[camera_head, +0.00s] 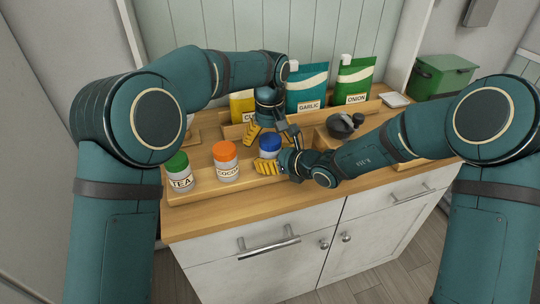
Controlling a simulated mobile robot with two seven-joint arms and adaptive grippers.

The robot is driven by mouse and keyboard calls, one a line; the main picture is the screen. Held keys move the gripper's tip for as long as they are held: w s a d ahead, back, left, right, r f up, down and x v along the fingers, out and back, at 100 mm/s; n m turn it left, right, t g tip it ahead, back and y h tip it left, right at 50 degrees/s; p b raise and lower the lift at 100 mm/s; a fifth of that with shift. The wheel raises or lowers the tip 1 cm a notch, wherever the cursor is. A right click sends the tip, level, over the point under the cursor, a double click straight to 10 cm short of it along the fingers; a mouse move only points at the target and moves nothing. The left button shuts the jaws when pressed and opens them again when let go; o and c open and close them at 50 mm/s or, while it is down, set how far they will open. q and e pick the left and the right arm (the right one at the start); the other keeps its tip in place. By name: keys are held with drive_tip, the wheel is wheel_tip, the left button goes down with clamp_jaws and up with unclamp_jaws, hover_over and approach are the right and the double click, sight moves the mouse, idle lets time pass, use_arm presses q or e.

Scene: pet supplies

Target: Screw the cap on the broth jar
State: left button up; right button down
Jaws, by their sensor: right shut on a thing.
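A jar with a blue cap (270,142) stands at the right end of the row of jars on the wooden tray. Its label is hidden, so I cannot read whether it says broth. The cap sits at the top of the jar; I cannot tell how tightly. My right gripper (266,163) comes in low from the right and is shut on the jar's body, its yellow fingers hiding much of it. My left gripper (270,129) points down from above, its fingers spread apart just above and around the cap, apparently not closed on it.
A TEA jar with a green cap (179,172) and a COCOA jar with an orange cap (226,161) stand to the left. GARLIC (307,88) and ONION (354,80) pouches stand behind. A dark mortar (342,125) is to the right, a green box (441,76) at the far right.

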use_arm(q)
drive_tip(key=shift+r, duration=2.25)
drive_tip(key=shift+r+n, duration=1)
drive_tip(key=shift+r, duration=0.75)
drive_tip(key=shift+f, duration=4.05)
drive_tip(key=shift+c, duration=0.5)
